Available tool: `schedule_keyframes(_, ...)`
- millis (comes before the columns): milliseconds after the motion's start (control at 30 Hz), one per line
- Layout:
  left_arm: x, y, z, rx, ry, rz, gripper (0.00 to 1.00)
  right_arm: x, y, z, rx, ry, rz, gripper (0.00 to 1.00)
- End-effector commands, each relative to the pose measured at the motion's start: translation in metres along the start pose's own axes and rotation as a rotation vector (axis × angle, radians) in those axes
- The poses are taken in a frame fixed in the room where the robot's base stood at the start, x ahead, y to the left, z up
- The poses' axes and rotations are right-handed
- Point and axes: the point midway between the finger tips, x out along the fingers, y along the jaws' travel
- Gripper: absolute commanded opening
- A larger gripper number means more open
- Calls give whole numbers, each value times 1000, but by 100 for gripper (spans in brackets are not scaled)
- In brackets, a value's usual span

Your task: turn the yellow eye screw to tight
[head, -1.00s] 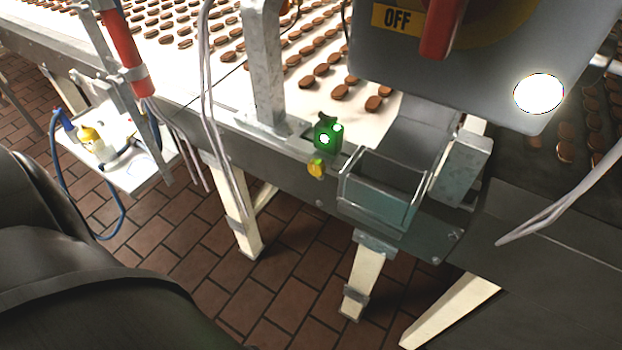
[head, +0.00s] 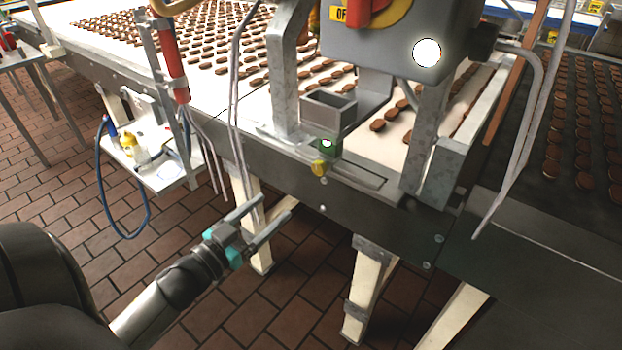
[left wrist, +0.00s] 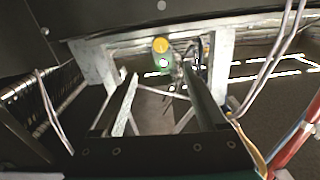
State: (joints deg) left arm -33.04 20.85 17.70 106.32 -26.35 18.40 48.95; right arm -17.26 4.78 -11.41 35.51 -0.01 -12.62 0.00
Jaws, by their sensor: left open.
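The yellow eye screw (head: 319,168) is a small yellow knob on the conveyor's front side, just below a small green-lit sensor box (head: 327,147). In the left wrist view the yellow eye screw (left wrist: 160,45) shows beyond the fingers, with the green sensor (left wrist: 158,66) beside it. My left gripper (head: 275,208) is open and empty, below and left of the screw and apart from it. Its fingers point toward the conveyor; they also show in the left wrist view (left wrist: 158,82). The screw's tightness cannot be told. My right gripper is not in view.
A grey metal bin (head: 329,112) is just behind the sensor. A grey control box (head: 385,52) hangs above on metal posts. Grey cables (head: 236,120) hang left of the screw. A white shelf (head: 160,172) with bottles and a blue hose is farther left. Open floor lies below the conveyor.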

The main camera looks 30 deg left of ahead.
Motion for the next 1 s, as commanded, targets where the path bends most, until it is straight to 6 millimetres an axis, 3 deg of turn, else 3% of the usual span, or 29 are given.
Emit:
schedule_keyframes(700,105,0,1,2,1,-2,74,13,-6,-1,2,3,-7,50)
schedule_keyframes(1000,140,-1,1,1,-1,-2,74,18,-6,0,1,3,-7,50)
